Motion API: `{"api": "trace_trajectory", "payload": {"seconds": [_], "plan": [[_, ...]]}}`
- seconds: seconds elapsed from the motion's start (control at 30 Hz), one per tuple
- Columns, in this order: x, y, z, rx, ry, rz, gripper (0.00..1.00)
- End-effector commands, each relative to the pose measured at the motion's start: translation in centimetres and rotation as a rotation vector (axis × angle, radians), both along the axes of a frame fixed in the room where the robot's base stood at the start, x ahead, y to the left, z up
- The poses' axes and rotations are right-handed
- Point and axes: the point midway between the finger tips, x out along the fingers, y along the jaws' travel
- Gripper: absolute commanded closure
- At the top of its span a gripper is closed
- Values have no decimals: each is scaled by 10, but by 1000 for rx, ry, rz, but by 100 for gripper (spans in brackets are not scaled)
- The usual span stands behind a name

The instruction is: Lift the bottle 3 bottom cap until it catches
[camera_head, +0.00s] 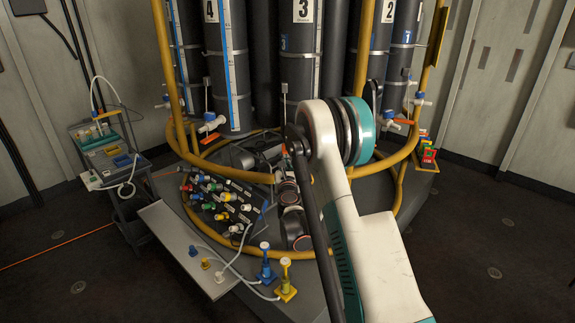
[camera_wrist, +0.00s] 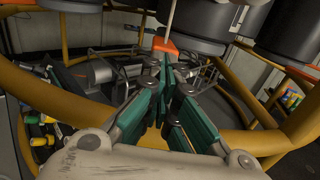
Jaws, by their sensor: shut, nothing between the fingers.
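Bottle 3 (camera_head: 301,62) is a tall dark cylinder with a white "3" label, standing upright among the other bottles in the head view. Its lower end is partly behind my arm, and I cannot make out its bottom cap there. My gripper (camera_wrist: 168,62) has teal fingers, which point forward and meet at the tips in the wrist view, with nothing held. An orange lever (camera_wrist: 165,46) shows just beyond the tips, below a thin pale rod. A dark bottle end (camera_wrist: 208,36) hangs right of the rod; I cannot tell which bottle it belongs to. My gripper is hidden in the head view.
A yellow tube ring (camera_head: 235,173) runs around the bottles, and yellow uprights rise beside them. Coloured knobs (camera_head: 215,205) stand on a low panel inside. A grey ramp plate (camera_head: 185,250) and a cart (camera_head: 115,165) are at left. Floor at right is open.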

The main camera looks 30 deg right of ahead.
Motion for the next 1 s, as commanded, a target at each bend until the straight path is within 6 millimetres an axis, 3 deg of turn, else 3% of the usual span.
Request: {"api": "trace_trajectory", "payload": {"seconds": [0.03,0.1,1.0], "plan": [[10,-4,1,-1,0,0,100],[11,-4,1,-1,0,0,100],[15,-6,15,-1,0,2,100]]}}
